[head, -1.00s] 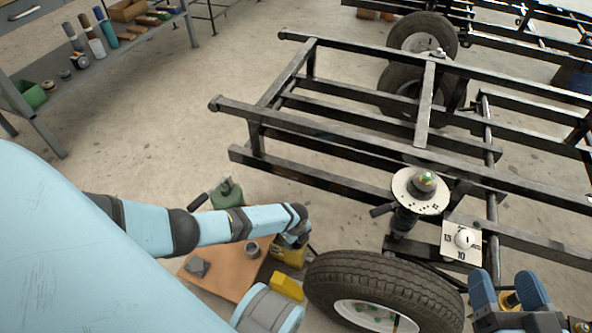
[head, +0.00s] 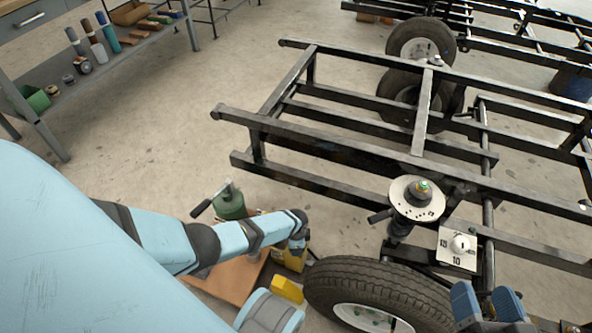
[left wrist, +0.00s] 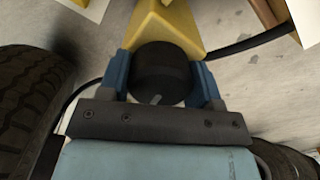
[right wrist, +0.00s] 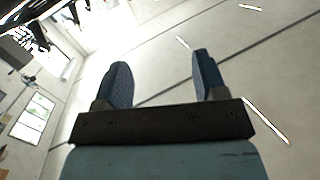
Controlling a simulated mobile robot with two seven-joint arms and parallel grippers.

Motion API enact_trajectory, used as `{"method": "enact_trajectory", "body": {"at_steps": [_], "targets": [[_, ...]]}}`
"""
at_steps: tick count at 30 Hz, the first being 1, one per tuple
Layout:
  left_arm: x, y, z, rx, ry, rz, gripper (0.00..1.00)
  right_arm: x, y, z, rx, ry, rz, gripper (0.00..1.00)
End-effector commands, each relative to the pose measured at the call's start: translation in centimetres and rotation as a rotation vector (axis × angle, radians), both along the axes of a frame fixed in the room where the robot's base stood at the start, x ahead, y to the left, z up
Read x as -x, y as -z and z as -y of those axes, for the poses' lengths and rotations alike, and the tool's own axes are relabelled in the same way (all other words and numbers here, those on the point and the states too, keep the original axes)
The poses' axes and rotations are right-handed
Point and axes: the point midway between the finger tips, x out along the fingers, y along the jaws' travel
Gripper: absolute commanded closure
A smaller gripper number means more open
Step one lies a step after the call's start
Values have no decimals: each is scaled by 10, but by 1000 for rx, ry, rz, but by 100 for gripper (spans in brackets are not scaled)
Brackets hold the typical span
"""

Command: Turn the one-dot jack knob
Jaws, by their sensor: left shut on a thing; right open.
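The round black jack knob (left wrist: 160,74), with a pale line mark near its lower edge, sits on a yellow jack body (left wrist: 163,24) in the left wrist view. My left gripper (left wrist: 163,78) is shut on the knob, one blue finger on each side. No dot shows on the knob. In the head view the yellow jack (head: 292,260) is partly covered by my left arm, and the knob is hidden. My right gripper (head: 488,302) is at the bottom right of the head view, open and empty; the right wrist view shows its fingers (right wrist: 160,82) apart.
A tyre (head: 375,284) stands right beside the jack. Above it are the black chassis frame (head: 335,145), a round spring plate (head: 418,197) and a white numbered dial plate (head: 457,245).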

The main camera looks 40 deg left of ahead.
Motion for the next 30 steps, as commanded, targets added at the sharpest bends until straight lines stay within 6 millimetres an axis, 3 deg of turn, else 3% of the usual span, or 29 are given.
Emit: {"method": "enact_trajectory", "body": {"at_steps": [30], "targets": [[2, 0, 1, -1, -964, -4, 65, -3, -33, 2, -48, 30, 91, 35]]}}
